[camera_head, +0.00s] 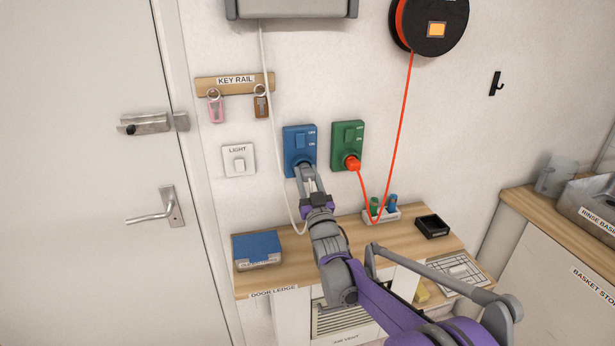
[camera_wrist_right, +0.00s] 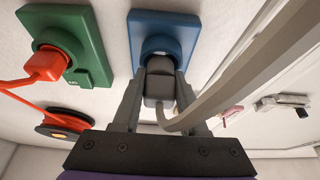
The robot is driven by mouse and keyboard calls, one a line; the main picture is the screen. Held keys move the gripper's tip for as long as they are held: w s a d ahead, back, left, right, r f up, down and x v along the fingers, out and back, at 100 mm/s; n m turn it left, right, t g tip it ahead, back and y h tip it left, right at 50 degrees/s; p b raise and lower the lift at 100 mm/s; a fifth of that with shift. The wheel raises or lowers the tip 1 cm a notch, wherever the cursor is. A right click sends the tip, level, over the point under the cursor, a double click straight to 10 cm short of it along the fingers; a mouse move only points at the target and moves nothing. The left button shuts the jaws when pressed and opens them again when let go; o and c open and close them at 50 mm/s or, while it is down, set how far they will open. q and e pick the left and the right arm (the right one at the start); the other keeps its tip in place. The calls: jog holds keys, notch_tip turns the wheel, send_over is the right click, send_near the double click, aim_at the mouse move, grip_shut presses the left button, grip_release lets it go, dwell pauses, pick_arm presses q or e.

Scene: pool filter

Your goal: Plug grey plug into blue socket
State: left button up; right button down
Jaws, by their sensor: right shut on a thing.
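The blue socket (camera_head: 299,146) is on the wall, left of the green socket (camera_head: 347,142). My right gripper (camera_head: 307,172) is at the lower part of the blue socket. In the right wrist view, my right gripper (camera_wrist_right: 159,100) is shut on the grey plug (camera_wrist_right: 160,85), with one finger on each side. The plug lines up with the round opening of the blue socket (camera_wrist_right: 170,28); I cannot tell how deep it sits. A pale cable (camera_head: 264,80) hangs from the unit above. My left gripper is not in view.
A red plug (camera_head: 352,163) sits in the green socket, its red cable running to a reel (camera_head: 435,22). Below are a wooden counter (camera_head: 315,255), a blue box (camera_head: 257,248), a small holder (camera_head: 384,214) and a black tray (camera_head: 432,227). A light switch (camera_head: 239,161) is left.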

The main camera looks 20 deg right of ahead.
jog(key=shift+w+r, duration=0.1)
jog(key=shift+w, duration=0.2)
jog(key=shift+s, duration=0.2)
jog(key=shift+s, duration=0.35)
jog(key=shift+c, duration=1.8)
grip_release()
jog(key=b+v, duration=0.1)
jog(key=v, duration=0.4)
jog(key=shift+s, duration=0.15)
